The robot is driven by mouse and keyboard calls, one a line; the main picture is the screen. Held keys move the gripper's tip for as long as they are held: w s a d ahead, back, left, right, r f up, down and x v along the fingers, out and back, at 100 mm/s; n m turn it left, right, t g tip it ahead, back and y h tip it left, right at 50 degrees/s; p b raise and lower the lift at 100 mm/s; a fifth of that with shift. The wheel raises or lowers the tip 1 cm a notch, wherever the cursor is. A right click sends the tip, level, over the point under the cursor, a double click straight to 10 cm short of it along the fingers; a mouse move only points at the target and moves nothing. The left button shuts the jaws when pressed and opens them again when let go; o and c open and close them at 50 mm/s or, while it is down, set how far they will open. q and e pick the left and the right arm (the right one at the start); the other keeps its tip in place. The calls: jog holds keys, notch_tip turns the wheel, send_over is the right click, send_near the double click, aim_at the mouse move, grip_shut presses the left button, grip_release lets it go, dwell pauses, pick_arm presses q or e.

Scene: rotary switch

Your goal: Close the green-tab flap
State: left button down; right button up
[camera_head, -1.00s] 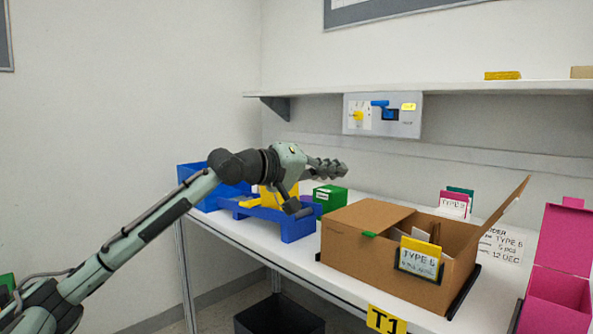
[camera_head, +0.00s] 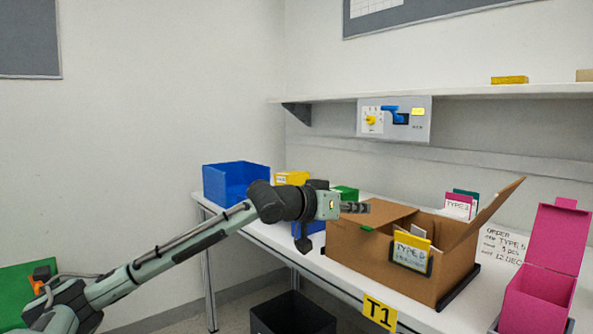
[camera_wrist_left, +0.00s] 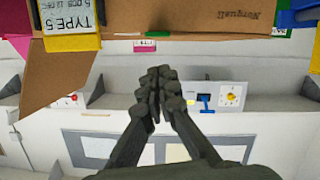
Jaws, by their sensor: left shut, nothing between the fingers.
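The brown cardboard box (camera_head: 375,258) stands on the white table. Its left flap (camera_head: 385,213) lies roughly level over the left part of the box. The small green tab (camera_head: 367,229) is at this flap's front edge; it also shows in the left wrist view (camera_wrist_left: 203,31). The right flap (camera_head: 487,213) stands up, tilted outward, and the right part of the box is open. My left gripper (camera_head: 364,207) is shut and empty, overlapping the left flap in the head view; whether it touches cannot be told. Its fingers also show in the left wrist view (camera_wrist_left: 158,80).
A yellow-topped TYPE 5 card (camera_head: 411,252) is on the box's front. A blue bin (camera_head: 236,183) and a green box (camera_head: 345,192) stand behind my arm. A pink box (camera_head: 540,290) is at right. A switch panel (camera_head: 394,119) hangs below the shelf (camera_head: 440,92).

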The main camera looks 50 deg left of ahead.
pick_arm(q)
jog(key=shift+d+f+m, duration=0.25)
jog(key=shift+f, duration=0.55)
jog(key=shift+d+f+m, duration=0.2)
jog(key=shift+f+m, duration=0.05)
jog(key=shift+f, duration=0.55)
pick_arm(e)
jog(key=shift+w+d+r, duration=0.2)
jog(key=shift+d+r, duration=0.05)
jog(key=shift+r, duration=0.05)
pick_arm(q)
jog(key=shift+r, duration=0.1)
